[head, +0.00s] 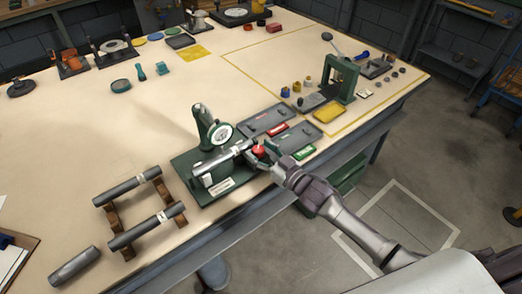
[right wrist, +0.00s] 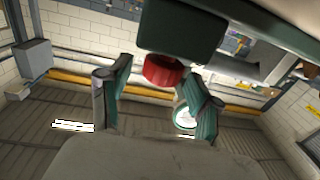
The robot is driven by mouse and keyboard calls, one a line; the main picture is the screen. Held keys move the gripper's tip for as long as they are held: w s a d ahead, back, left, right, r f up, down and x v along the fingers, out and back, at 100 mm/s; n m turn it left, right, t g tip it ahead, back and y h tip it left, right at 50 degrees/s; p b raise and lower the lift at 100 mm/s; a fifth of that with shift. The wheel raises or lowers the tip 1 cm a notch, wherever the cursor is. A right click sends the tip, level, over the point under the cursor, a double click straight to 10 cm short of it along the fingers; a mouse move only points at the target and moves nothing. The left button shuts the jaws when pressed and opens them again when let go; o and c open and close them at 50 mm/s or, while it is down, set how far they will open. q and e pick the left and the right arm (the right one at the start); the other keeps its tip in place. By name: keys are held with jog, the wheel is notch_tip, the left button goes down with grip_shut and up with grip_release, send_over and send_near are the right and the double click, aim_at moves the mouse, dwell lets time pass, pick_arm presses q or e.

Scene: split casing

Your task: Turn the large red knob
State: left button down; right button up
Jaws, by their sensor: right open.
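The large red knob (head: 259,150) sits on the right end of a green bench device (head: 186,165) with a round dial, near the table's front edge. My right gripper (head: 266,156) is at the knob, reaching in from the right, and partly covers it. In the right wrist view the red knob (right wrist: 163,70) shows between the tips of the two open fingers (right wrist: 157,78). My left gripper is not in view.
A grey cylinder (head: 222,163) lies across the device. More cylinders rest on a brown rack (head: 112,217) to the left. Grey trays (head: 268,119) with red and green parts lie just behind the knob. A green press frame (head: 341,77) stands farther right. The table's middle left is clear.

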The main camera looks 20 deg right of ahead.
jog(key=c, duration=1.1)
jog(key=shift+s+a+m+t+h, duration=0.1)
jog(key=shift+a+m+t+h, duration=0.15)
jog(key=shift+m+h, duration=0.55)
jog(key=shift+c, duration=0.2)
jog(key=shift+r+m+t+h+b, duration=0.1)
jog(key=shift+m+t+h+b, duration=0.2)
jog(key=shift+m+h, duration=0.8)
jog(key=shift+m+t+h+b, duration=0.25)
jog(key=shift+m+h, duration=0.25)
jog(key=shift+h, duration=1.2)
jog(key=o, duration=1.1)
jog(key=shift+o, duration=0.2)
jog(key=shift+s, duration=0.1)
